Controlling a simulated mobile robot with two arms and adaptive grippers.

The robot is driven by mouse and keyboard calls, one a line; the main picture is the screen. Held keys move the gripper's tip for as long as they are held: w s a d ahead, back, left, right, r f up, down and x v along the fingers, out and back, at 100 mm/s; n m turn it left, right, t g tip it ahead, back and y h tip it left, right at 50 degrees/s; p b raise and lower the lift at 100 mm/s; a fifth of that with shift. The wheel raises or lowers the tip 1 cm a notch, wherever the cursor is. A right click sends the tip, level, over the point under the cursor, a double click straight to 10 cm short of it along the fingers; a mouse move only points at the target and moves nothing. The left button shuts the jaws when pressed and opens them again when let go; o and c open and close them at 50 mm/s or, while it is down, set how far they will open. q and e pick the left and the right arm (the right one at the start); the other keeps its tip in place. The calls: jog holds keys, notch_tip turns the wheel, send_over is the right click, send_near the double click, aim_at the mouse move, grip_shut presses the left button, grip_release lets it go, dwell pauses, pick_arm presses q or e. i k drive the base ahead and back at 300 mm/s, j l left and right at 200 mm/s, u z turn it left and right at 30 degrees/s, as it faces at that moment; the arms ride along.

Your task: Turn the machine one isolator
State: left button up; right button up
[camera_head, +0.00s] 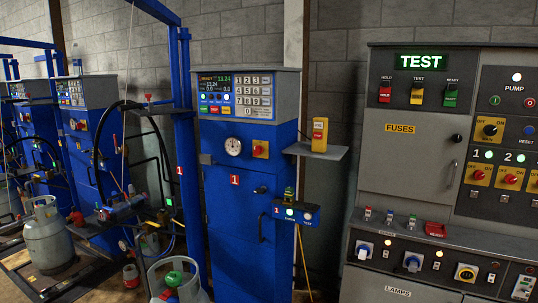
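A tall blue machine with a red label 1 (235,180) stands in the middle. A red knob on a yellow plate (260,149) sits on its front, right of the round gauge (233,147). On the grey control cabinet at right, a red knob on a yellow plate (480,177) sits below the number 1 and a lit green lamp (475,153). A similar knob under number 2 (510,179) is beside it. Which knob is the machine one isolator I cannot tell for sure. Neither of my grippers is in view.
The grey cabinet (405,150) shows a lit TEST sign (421,62) and has a sloping switch ledge. A small shelf (318,150) with a yellow box (320,135) juts out between machine and cabinet. Gas cylinders (48,240) and blue posts stand at left.

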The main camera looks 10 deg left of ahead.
aim_at(258, 149)
jog(key=i+u, duration=0.15)
jog(key=i, duration=0.3)
jog(key=i+l+u, duration=0.1)
jog(key=i, duration=0.3)
jog(key=i+l+u, duration=0.15)
jog(key=i, duration=0.3)
jog(key=i+l+u, duration=0.15)
jog(key=i, duration=0.25)
